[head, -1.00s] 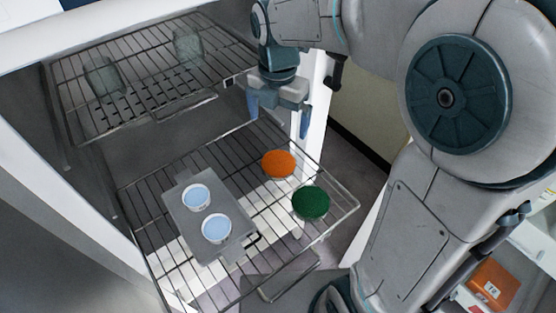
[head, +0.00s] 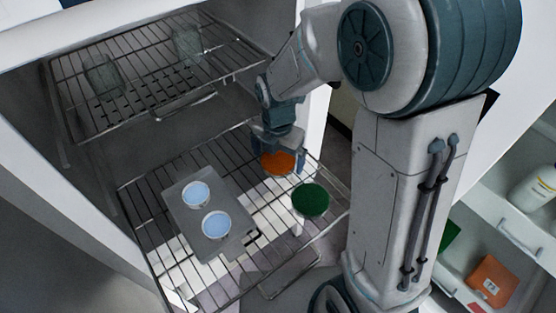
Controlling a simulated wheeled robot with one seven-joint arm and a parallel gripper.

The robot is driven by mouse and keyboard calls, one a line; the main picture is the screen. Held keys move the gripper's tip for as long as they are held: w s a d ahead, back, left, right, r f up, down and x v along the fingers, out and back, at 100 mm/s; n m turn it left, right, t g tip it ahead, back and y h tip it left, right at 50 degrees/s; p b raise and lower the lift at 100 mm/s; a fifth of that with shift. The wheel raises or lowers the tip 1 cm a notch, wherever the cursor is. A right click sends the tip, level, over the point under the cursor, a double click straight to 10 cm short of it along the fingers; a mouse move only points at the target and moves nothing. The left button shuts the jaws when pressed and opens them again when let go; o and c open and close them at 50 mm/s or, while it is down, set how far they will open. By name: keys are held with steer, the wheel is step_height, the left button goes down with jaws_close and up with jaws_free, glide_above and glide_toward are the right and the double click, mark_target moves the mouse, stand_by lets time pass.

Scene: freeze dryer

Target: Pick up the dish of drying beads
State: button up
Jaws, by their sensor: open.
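A round dish with an orange top (head: 278,164), which I take for the dish of drying beads, sits on the lower wire shelf (head: 160,255). Single beads are too small to make out. My gripper (head: 277,158) is open and points down at this dish, with one finger to its left and one to its right in the picture. The gripper body hides the far edge of the dish. I cannot tell whether the fingers touch it.
A round green-topped dish (head: 311,200) stands close by, nearer to me. A grey tray (head: 182,212) with two white cups of pale blue contents lies to the left. The upper wire shelf (head: 150,125) holds two glassy containers. Storage shelves are at the right.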

steer(key=shift+f, duration=0.15)
steer(key=c, duration=0.9)
